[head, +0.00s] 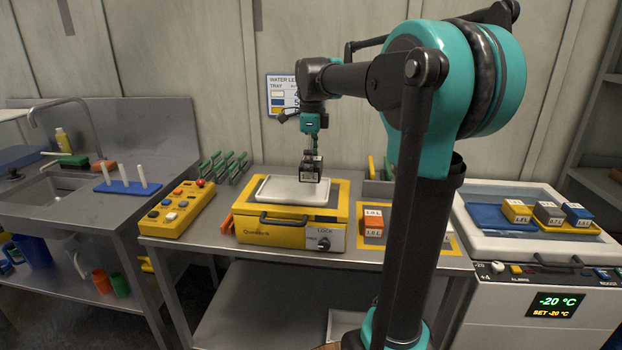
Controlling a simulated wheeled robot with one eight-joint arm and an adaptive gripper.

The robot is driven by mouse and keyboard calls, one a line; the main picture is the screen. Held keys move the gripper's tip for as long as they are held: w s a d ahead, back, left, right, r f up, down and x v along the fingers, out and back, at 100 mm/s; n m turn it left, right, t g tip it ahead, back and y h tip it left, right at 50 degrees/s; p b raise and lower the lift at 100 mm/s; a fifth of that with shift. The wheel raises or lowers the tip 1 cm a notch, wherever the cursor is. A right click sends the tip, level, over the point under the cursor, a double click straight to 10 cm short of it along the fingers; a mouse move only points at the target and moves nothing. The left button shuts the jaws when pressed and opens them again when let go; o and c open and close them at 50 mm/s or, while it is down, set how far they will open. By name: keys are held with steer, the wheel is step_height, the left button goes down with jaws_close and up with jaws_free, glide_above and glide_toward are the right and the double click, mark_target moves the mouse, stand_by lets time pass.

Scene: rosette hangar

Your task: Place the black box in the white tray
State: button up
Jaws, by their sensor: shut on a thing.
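The black box (311,170), with a pale label on its front, is held in my gripper (312,156). My gripper points down and is shut on the box. The box is above the right part of the white tray (275,190); whether its lower edge touches the tray is hard to tell from this angle. The white tray lies on top of a yellow case (252,221) with a handle and a lock knob on its front. The visible part of the tray is empty.
A yellow button panel (177,209) stands left of the case. Green-handled tools (223,166) are behind left. A chest freezer (540,260) with a blue tray and several labelled boxes is at the right. A sink bench (60,200) is at the left.

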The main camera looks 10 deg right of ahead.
steer(key=shift+f, duration=2.35)
steer(key=shift+f, duration=0.1)
steer(key=o, duration=1.3)
step_height(320, 180, up, 12)
steer(key=shift+r, duration=0.15)
